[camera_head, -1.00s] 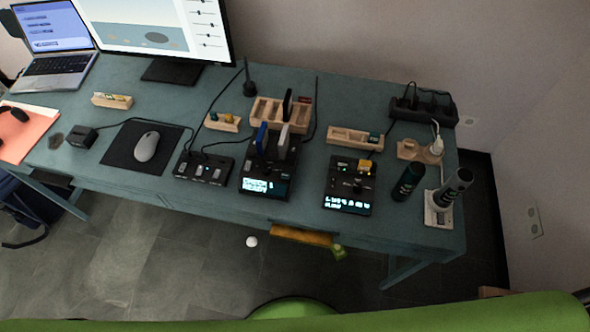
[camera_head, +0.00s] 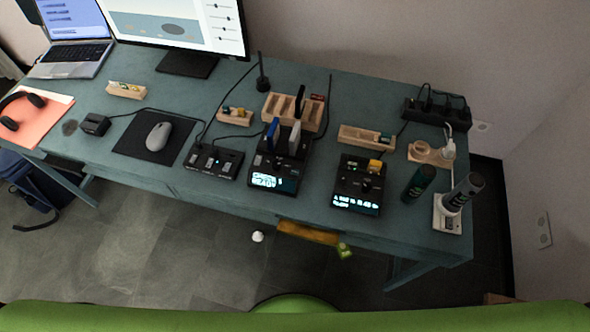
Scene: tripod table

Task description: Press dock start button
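A black drive dock (camera_head: 278,174) stands near the front edge of the blue-green table (camera_head: 330,110). A blue drive (camera_head: 271,136) and a light grey drive (camera_head: 295,137) stand upright in its top, and its front screen is lit. A second black device (camera_head: 357,188) with a lit screen, a knob and a yellow piece on top stands to its right. I cannot make out which small button is the start button. Neither of my grippers is in view.
A small black switch box (camera_head: 213,162) with cables sits left of the dock. Dark cylinders (camera_head: 419,183) and a power strip (camera_head: 437,110) stand on the right. A mouse (camera_head: 159,136), monitor (camera_head: 175,25), laptop (camera_head: 71,41) and wooden holders (camera_head: 293,112) fill the rest. A white ball (camera_head: 258,237) lies on the floor.

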